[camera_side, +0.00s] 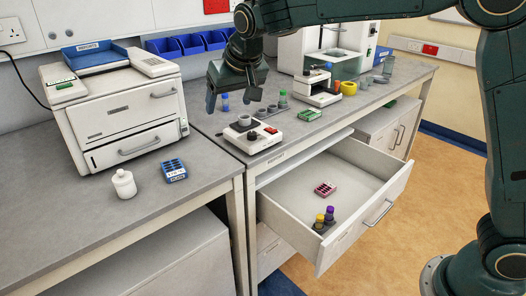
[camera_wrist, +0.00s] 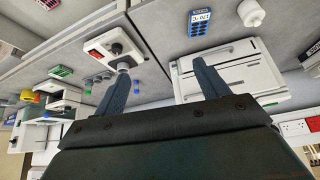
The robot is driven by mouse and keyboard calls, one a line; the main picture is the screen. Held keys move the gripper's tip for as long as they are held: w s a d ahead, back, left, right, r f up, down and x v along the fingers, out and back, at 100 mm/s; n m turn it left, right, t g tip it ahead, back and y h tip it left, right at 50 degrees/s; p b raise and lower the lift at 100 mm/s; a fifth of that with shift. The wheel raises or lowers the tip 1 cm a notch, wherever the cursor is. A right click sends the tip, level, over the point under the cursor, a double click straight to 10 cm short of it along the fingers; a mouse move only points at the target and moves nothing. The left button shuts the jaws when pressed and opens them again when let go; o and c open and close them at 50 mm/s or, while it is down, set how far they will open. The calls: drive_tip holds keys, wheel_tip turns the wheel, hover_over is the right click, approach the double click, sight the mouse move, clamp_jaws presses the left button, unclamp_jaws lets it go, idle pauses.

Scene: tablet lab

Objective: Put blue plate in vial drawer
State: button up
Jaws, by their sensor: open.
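The blue plate (camera_side: 174,170) lies flat on the left bench, in front of the white boxy machine; it also shows at the top of the wrist view (camera_wrist: 201,21). The vial drawer (camera_side: 362,228) is pulled out below the right bench. Inside it are a red plate (camera_side: 325,189) and a small rack with yellow- and purple-capped vials (camera_side: 325,218) at the front corner. My gripper (camera_side: 232,100) is open and empty, above the bench near the small white device, to the right of and higher than the blue plate. In the wrist view its fingers (camera_wrist: 161,68) are spread apart.
A white bottle (camera_side: 124,184) stands left of the blue plate. The white machine (camera_side: 125,108) is behind it. A small white device with a red panel (camera_side: 252,135), several vials and a green plate (camera_side: 308,115) stand on the right bench. The drawer's middle has free room.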

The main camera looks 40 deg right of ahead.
drive_tip(key=s+d+r, duration=0.2)
drive_tip(key=s+d, duration=0.3)
drive_tip(key=s, duration=0.4)
drive_tip(key=s+d+r, duration=0.3)
drive_tip(key=s+d, duration=0.2)
drive_tip(key=s, duration=0.4)
drive_tip(key=s+d+f, duration=0.1)
drive_tip(key=s+f, duration=0.2)
drive_tip(key=s, duration=0.6)
drive_tip(key=s+d+f+n, duration=0.1)
drive_tip(key=s+d+f, duration=0.1)
drive_tip(key=s, duration=0.7)
drive_tip(key=shift+f+n+g+y, duration=0.3)
drive_tip(key=shift+f+y, duration=0.1)
drive_tip(key=shift+f, duration=0.4)
drive_tip(key=shift+o, duration=0.5)
drive_tip(key=shift+s, duration=0.1)
